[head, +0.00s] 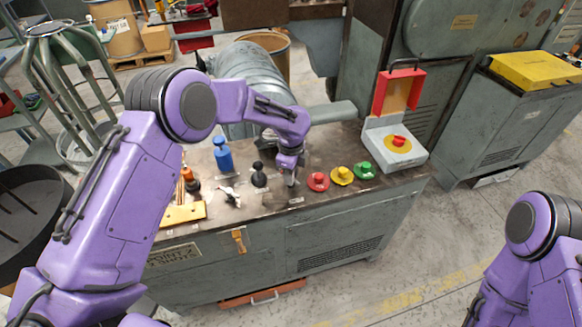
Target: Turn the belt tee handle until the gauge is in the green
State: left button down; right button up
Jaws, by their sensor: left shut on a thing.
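My left gripper (290,170) is over the workbench top (290,215), pointing down, between a black knob and a red knob. It is shut on a small grey part (291,182) that stands on the bench. The gripper hides most of that part, so I cannot tell whether it is the belt tee handle. I cannot make out a gauge face or a green zone; my left forearm covers part of the bench's back. My right arm is at the lower right, its gripper outside the picture.
The black knob (259,176), a silver handle (229,196) and a blue handle (222,154) stand to the left. Red (318,181), yellow (342,176) and green (364,170) knobs are to the right, before a white box (393,146) with a raised red cover.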

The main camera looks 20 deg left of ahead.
pick_arm(q)
jog(key=shift+w+r+n+p, duration=0.1)
jog(key=shift+n+p, duration=0.65)
jog(key=shift+n, duration=0.75)
jog(key=c, duration=1)
grip_release()
notch_tip(320, 180, up, 10)
jog(key=shift+r+b, duration=0.25)
jog(key=shift+b, duration=0.7)
